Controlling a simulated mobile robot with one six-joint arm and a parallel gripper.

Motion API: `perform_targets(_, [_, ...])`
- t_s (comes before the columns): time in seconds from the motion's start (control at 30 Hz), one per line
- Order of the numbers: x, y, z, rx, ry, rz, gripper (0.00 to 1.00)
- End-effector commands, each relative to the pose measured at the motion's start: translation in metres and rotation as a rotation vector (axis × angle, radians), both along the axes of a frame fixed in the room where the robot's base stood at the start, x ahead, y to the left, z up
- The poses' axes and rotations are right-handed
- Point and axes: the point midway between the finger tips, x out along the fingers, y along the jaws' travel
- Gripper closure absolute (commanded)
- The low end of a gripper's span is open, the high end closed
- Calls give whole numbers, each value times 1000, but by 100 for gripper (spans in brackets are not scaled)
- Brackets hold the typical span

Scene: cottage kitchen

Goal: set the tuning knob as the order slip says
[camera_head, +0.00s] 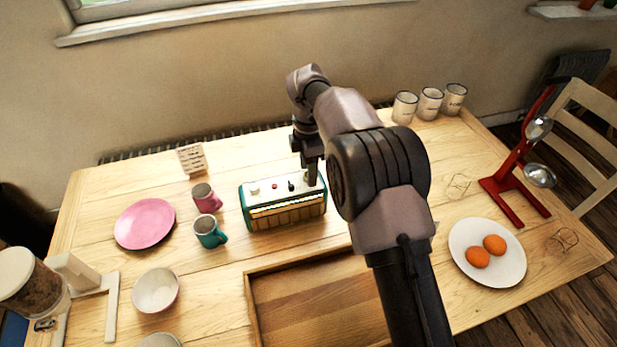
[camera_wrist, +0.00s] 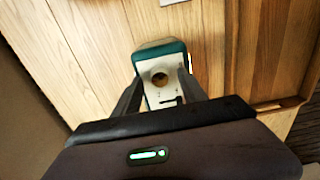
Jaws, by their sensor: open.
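A teal radio (camera_head: 287,216) with a cream top stands on the table, its striped front towards the tray. Its top carries a pale part, a red button and a black control (camera_head: 291,186). My gripper (camera_head: 309,178) points down over the radio's right end. I cannot tell whether the fingers touch anything. A white card (camera_wrist: 174,2) at the wrist view's top edge shows no readable writing.
Teal (camera_head: 209,231) and pink (camera_head: 206,197) mugs stand left of the radio, near a pink plate (camera_head: 145,223). A wooden tray (camera_head: 249,300) lies in front. Three white cups (camera_head: 430,103), a red stand (camera_head: 513,180) and a plate (camera_head: 458,240) with two orange items are right.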

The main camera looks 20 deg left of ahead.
Motion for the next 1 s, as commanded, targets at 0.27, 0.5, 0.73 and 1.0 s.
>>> perform_targets(0.27, [0,0,-7,1,-1,0,51])
perform_targets(0.5, [0,0,-6,1,-1,0,84])
perform_targets(0.73, [0,0,-6,1,-1,-2,100])
perform_targets(1.0, [0,0,-3,0,0,-69,100])
